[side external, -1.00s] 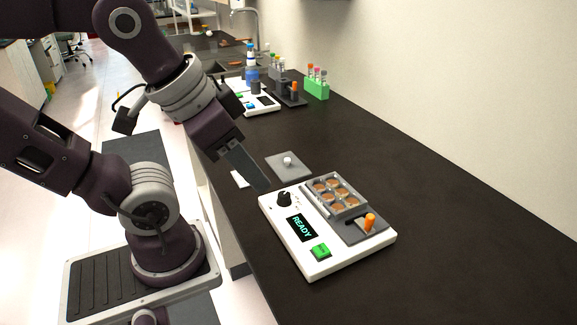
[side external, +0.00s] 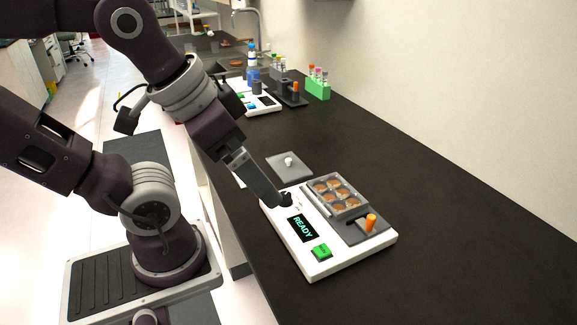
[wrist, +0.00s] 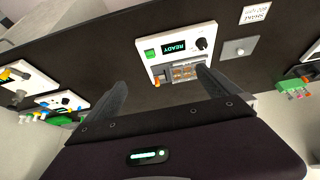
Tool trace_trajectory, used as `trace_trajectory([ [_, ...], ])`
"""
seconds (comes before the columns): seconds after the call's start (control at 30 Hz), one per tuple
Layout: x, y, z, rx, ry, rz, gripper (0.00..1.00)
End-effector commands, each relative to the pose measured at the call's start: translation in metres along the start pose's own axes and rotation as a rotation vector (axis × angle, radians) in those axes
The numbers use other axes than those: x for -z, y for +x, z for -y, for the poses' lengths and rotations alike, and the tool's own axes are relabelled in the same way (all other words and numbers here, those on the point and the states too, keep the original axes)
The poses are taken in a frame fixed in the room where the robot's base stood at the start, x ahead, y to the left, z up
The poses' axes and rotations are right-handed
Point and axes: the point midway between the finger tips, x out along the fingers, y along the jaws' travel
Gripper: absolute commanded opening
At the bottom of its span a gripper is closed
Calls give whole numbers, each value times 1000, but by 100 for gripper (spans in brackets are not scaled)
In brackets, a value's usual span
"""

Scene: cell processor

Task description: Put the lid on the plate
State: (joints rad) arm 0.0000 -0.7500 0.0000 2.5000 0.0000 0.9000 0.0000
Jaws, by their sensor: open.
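The lid (side external: 280,171) is a flat grey square with a small pale knob, lying on the dark counter behind the cell processor. It also shows in the wrist view (wrist: 230,53), to the right of the processor. The plate (side external: 337,194) is a clear tray of several wells with orange-brown contents, seated on top of the white processor (side external: 288,253). In the wrist view the plate (wrist: 184,72) appears between the fingers, close to the right one. My gripper (wrist: 161,78) is open and empty. In the side view its fingers (side external: 284,200) overlap the processor's black dial; the gap is hidden.
The processor has a lit READY screen (side external: 302,228), a green button (side external: 321,251) and an orange-handled lever (side external: 370,223). Farther back stand a second white device (side external: 262,106) and a green tube rack (side external: 318,90). The counter to the right is clear.

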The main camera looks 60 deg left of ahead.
Motion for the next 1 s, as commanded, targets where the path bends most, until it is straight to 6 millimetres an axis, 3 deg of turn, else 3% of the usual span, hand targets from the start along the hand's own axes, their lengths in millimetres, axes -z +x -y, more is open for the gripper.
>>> trace_trajectory([
  [0.17, 2, 0, 1, 3, 11, 4, 100],
  [0.27, 28, 6, 12, 29, 132, 53, 100],
  [0.37, 78, 30, 43, 44, 403, 160, 100],
  [0.43, 112, 59, 78, 19, 623, 244, 100],
  [0.53, 140, 111, 138, -71, 928, 343, 100],
  [0.6, 145, 150, 182, -157, 1117, 384, 100],
  [0.73, 134, 208, 244, -299, 1381, 400, 100],
  [0.83, 123, 232, 268, -363, 1490, 392, 100],
  [1.0, 111, 253, 276, -390, 1537, 386, 100],
])
